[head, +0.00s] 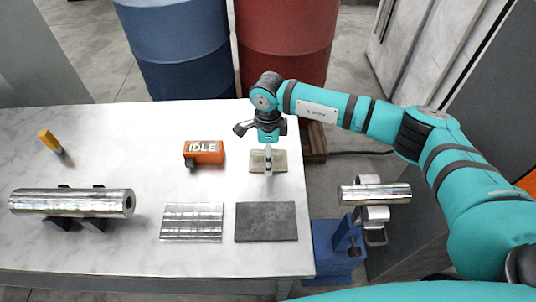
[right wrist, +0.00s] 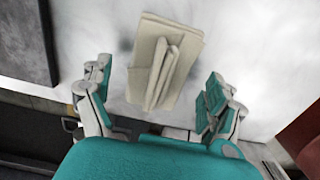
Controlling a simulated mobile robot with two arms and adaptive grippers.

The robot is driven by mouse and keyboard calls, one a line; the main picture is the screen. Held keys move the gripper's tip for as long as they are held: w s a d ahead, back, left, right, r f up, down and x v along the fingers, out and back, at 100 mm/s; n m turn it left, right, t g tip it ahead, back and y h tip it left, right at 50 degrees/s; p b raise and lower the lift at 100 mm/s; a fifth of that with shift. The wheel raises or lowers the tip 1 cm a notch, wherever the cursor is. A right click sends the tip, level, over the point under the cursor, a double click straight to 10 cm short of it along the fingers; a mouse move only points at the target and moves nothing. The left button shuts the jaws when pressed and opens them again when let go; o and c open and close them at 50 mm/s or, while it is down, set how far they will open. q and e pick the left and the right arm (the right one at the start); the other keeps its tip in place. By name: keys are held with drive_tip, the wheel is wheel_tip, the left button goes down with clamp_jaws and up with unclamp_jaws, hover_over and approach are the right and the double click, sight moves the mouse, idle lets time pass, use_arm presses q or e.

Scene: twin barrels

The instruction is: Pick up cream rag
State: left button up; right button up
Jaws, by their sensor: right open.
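The cream rag (head: 258,165) lies folded on the white table, with a raised fold along its middle. In the right wrist view the rag (right wrist: 163,62) shows ahead of the fingers, roughly centred between them. My right gripper (head: 267,138) hangs just behind and above the rag in the head view. In the right wrist view my right gripper (right wrist: 157,85) is open, its two fingers apart on either side, with nothing held. I cannot tell from these frames how high the fingertips are above the table. My left gripper is not in view.
On the table (head: 120,145) are an orange IDLE box (head: 204,153), a metal cylinder (head: 70,202) on dark supports, a yellow-topped item (head: 49,141), a ridged silver sheet (head: 192,222) and a dark plate (head: 265,222). Blue (head: 180,50) and red barrels (head: 287,40) stand behind.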

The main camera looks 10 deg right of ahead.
drive_tip(key=shift+f, duration=0.35)
drive_tip(key=c, duration=1.3)
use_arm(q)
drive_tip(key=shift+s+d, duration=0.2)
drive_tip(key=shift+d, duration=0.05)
use_arm(e)
drive_tip(key=shift+r, duration=0.15)
wheel_tip(320, 180, up, 3)
drive_tip(key=shift+r+b, duration=0.1)
drive_tip(key=shift+b, duration=0.9)
drive_tip(key=s+a+b, duration=0.1)
drive_tip(key=s+a, duration=0.2)
drive_tip(key=s+a+r+b, duration=0.1)
drive_tip(key=s+a, duration=0.3)
drive_tip(key=s+a+b, duration=0.1)
drive_tip(key=s+a, duration=0.2)
drive_tip(key=shift+s+a+r+b, duration=0.15)
drive_tip(key=shift+s+a+b, duration=0.1)
drive_tip(key=shift+b, duration=0.15)
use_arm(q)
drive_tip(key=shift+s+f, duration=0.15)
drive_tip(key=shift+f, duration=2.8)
use_arm(e)
drive_tip(key=shift+s+a+r, duration=0.15)
drive_tip(key=shift+s+a, duration=0.25)
drive_tip(key=shift+s, duration=0.05)
